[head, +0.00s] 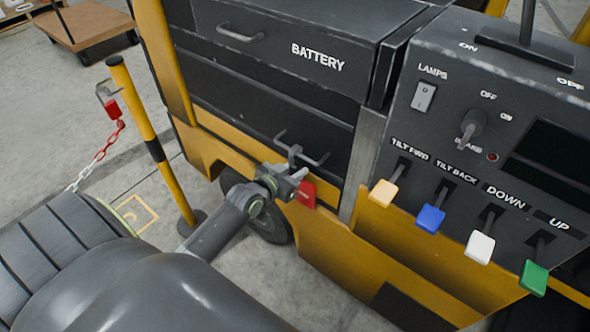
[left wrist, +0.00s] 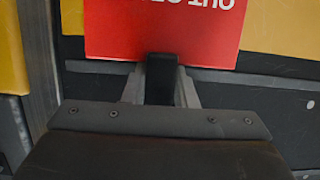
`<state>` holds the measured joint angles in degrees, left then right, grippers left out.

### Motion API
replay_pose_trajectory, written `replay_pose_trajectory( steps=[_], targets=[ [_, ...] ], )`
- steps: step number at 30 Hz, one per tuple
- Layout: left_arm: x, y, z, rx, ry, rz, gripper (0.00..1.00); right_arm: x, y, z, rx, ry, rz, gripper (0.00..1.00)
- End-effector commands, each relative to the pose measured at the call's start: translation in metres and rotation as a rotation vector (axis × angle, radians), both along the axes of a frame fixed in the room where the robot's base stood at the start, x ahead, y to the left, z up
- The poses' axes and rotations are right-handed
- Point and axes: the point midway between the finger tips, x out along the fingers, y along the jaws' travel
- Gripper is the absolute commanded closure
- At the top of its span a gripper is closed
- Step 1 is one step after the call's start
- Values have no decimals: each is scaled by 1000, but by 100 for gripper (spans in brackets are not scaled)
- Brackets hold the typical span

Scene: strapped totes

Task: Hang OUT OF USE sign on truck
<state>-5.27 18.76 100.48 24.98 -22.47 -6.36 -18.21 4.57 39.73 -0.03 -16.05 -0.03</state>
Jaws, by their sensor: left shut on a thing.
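The truck (head: 285,90) is black and yellow, with a panel lettered BATTERY. My left gripper (head: 297,181) is in front of its lower side and is shut on the red sign (head: 308,196). The sign also shows at the top of the left wrist view (left wrist: 165,28), with white lettering upside down and cut off by the frame edge. In that view the gripper (left wrist: 160,82) meets the sign's near edge. My right gripper is not in view.
A control panel with levers (head: 430,217) and a lamp switch (head: 423,97) is at right. A second handle (head: 240,34) is on the BATTERY panel. A yellow post (head: 150,140) with a red and white chain (head: 104,148) stands at left. A flat cart (head: 85,25) is behind.

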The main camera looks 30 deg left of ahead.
Motion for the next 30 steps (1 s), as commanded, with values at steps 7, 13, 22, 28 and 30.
replay_pose_trajectory(
  steps=[7, 13, 22, 28, 30],
  targets=[
    [0, 0, 0, 0, -1, 0, 58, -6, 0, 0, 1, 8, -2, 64],
    [0, 0, 0, 0, 0, 0, 50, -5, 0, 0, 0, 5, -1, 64],
    [-12, 1, 4, 1, 2, 0, 50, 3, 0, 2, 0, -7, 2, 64],
    [-49, 4, 15, 3, 3, 0, 50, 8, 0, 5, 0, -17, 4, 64],
    [-64, 5, 20, 3, 4, -1, 50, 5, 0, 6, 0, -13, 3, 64]
  ],
)
